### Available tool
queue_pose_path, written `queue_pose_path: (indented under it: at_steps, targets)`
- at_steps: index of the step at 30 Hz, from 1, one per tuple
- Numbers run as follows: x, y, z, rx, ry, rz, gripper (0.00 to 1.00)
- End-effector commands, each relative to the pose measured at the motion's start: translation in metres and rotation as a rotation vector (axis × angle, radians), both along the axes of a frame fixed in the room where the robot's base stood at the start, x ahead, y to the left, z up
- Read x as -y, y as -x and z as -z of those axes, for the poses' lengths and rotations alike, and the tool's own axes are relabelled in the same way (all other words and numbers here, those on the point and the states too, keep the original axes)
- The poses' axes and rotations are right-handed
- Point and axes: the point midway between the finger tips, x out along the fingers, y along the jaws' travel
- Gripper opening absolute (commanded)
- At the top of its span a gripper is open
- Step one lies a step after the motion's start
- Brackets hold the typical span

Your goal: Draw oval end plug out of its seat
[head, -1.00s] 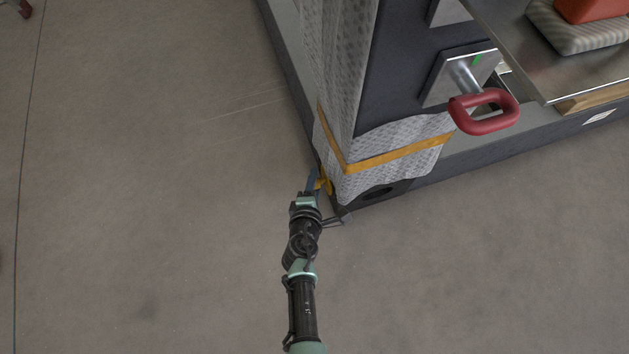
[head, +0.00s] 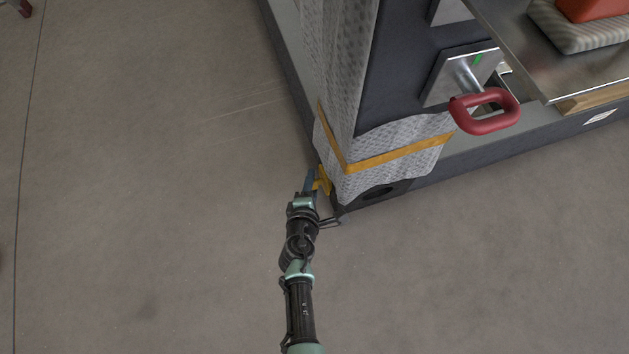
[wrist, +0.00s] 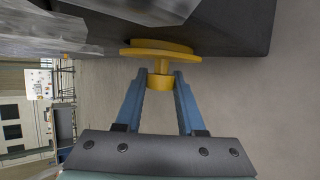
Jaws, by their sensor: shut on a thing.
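The oval end plug (wrist: 160,52) is yellow, with a wide flat flange and a round knob towards me. My gripper (wrist: 158,82) is shut on the knob, one blue finger on each side. The flange lies close against the dark lower corner of the container frame (wrist: 235,25); some yellow body shows behind it. I cannot tell how much of the plug is in its seat, and the seat itself is hidden. In the head view the plug (head: 324,182) is a small yellow patch at the frame's corner, beside my gripper (head: 313,180).
Grey wrapping with an orange strap (head: 395,155) covers the corner post just above. A dark oval opening (head: 378,192) shows in the right face. A red handle (head: 484,111) sticks out higher up. The floor (head: 150,200) to the left is clear.

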Motion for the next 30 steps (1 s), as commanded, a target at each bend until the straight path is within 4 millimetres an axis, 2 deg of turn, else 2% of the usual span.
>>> queue_pose_path:
  at_steps: [30]
  targets:
    - [-0.039,0.013,0.001,0.000,0.001,-0.001,0.00]
